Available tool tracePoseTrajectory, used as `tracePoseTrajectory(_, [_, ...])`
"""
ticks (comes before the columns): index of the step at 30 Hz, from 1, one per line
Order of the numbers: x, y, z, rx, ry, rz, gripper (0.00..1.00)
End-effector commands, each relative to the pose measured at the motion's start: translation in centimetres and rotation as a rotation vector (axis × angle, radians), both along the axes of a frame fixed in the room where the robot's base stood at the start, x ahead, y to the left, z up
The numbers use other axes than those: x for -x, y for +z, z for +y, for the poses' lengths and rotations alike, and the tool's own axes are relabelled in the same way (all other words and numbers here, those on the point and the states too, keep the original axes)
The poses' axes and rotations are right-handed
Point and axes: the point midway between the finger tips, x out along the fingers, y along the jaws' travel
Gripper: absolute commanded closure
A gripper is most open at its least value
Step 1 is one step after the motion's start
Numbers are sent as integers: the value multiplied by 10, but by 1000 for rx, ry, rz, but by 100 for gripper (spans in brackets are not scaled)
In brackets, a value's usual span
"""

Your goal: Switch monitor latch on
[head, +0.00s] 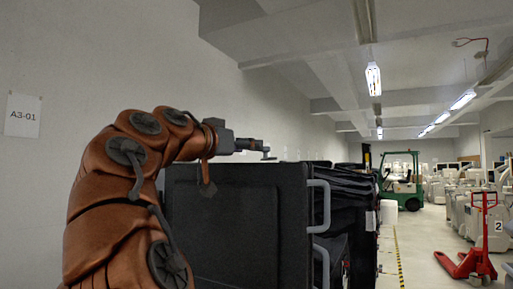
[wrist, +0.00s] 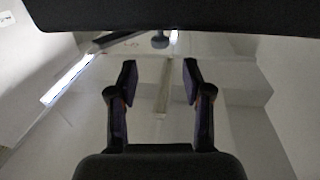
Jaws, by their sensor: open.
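No monitor or clearly recognisable latch shows in either view. My gripper (head: 264,149) is above the top of a black covered cart (head: 235,215) in the head view, near its far right part. In the wrist view my gripper (wrist: 160,70) has its two dark fingers apart, with nothing between them. A small grey rounded piece (wrist: 160,41) shows beyond the fingertips, under a dark band across the top of the picture. I cannot tell what this piece is, or whether the band is part of the cart.
Grey handles (head: 318,205) stick out from the cart's right side. More dark covered carts stand behind it. A white wall (head: 60,70) is at left. A red pallet jack (head: 470,262) and a green forklift (head: 402,180) stand at right, with open floor between.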

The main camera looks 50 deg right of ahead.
Motion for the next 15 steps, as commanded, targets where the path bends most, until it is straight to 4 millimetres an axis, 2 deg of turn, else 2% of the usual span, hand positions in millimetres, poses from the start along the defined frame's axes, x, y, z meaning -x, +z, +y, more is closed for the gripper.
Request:
tracePoseTrajectory(9, [-6,1,-46,-4,-2,3,50])
tracePoseTrajectory(15, [-9,0,-63,-2,1,1,50])
